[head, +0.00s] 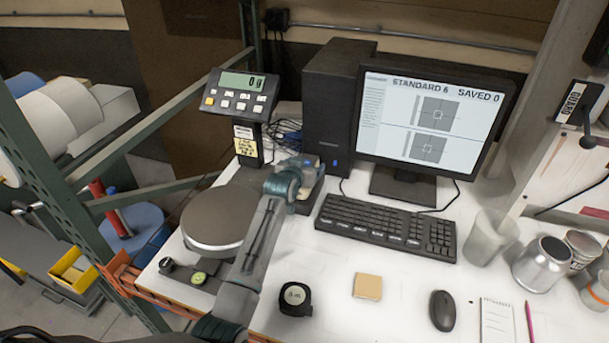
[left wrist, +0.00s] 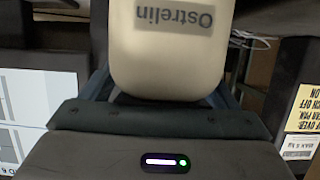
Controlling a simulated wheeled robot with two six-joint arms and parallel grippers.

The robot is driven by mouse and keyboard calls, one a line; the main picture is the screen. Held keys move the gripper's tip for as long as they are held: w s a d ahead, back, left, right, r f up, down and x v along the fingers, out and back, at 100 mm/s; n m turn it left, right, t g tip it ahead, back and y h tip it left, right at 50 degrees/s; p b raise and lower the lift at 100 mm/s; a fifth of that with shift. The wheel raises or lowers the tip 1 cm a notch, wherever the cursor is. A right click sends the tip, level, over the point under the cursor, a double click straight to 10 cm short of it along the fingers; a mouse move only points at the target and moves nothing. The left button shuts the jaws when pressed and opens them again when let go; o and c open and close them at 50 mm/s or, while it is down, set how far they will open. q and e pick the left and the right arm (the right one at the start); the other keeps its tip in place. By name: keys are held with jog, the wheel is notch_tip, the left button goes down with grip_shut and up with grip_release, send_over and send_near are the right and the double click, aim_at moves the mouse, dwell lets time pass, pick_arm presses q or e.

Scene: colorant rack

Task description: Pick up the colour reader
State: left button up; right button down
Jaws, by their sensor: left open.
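The colour reader appears to be the cream, rounded device marked "Ostrelin" (left wrist: 168,50) in the left wrist view. In the head view it is mostly hidden behind my left gripper (head: 304,166), and only a pale part (head: 314,188) shows beside the black computer tower. My left gripper is open, with its bluish fingers on either side of the cream device. Whether they touch it cannot be told. My right gripper is not in view.
A round scale pan (head: 217,217) and its display (head: 240,95) stand left of my left arm. The computer tower (head: 333,100), monitor (head: 430,120) and keyboard (head: 385,225) are right. A tape measure (head: 295,299), sticky notes (head: 367,287) and mouse (head: 443,310) lie in front.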

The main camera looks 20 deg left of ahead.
pick_arm(q)
jog(key=shift+s, duration=0.1)
jog(key=shift+c, duration=0.4)
jog(key=c, duration=1.5)
jog(key=shift+o, duration=0.2)
jog(key=shift+r, duration=0.15)
